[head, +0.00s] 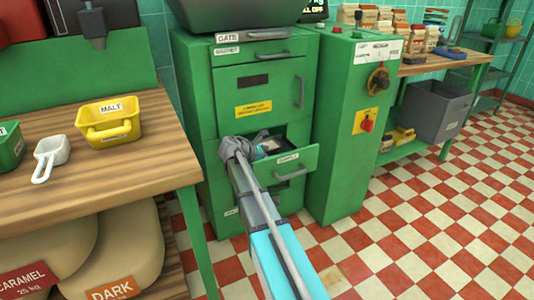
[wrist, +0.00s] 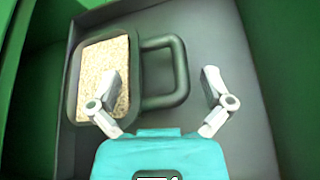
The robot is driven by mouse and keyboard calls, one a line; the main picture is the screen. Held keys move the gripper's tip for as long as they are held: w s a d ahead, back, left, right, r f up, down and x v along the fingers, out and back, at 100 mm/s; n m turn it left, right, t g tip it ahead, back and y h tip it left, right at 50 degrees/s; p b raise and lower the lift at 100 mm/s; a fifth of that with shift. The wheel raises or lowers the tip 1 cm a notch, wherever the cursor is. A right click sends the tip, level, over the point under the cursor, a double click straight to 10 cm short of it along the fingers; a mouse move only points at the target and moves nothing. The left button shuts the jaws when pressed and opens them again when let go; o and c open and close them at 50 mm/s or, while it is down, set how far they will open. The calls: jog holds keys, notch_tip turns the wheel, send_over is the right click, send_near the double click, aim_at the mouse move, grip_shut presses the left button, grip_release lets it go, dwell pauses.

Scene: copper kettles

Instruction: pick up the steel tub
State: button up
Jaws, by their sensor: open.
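The steel tub (wrist: 71,92) shows in the wrist view as a dark grey, rectangular tub with a loop handle (wrist: 182,72) on its right side. It is filled with pale, grainy stuff (wrist: 100,62) and sits in an open drawer. My gripper (wrist: 159,78) is open, with the handle between its fingers in the picture. The left finger overlaps the tub's contents; I cannot tell how far above it is. In the head view, my arm reaches to the open green drawer (head: 297,160) and hides much of its inside.
The drawer's grey floor (wrist: 225,45) is bare to the right of the tub, with green walls close around. The drawer belongs to a green cabinet (head: 225,82). A wooden counter (head: 150,165) at left holds a yellow malt tub (head: 124,116) and a white scoop (head: 52,152).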

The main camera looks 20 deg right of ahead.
jog(key=c, duration=1.1)
jog(key=shift+r, duration=0.15)
jog(key=shift+c, duration=0.2)
notch_tip(320, 180, up, 3)
jog(key=p, duration=0.3)
jog(key=s+d+r+p, duration=0.8)
jog(key=s+r+p, duration=0.1)
jog(key=shift+d+r, duration=0.1)
jog(key=shift+d, duration=0.2)
jog(key=shift+s+d+r+p, duration=0.25)
jog(key=shift+s+d+p, duration=0.25)
jog(key=shift+d, duration=0.1)
jog(key=shift+r, duration=0.1)
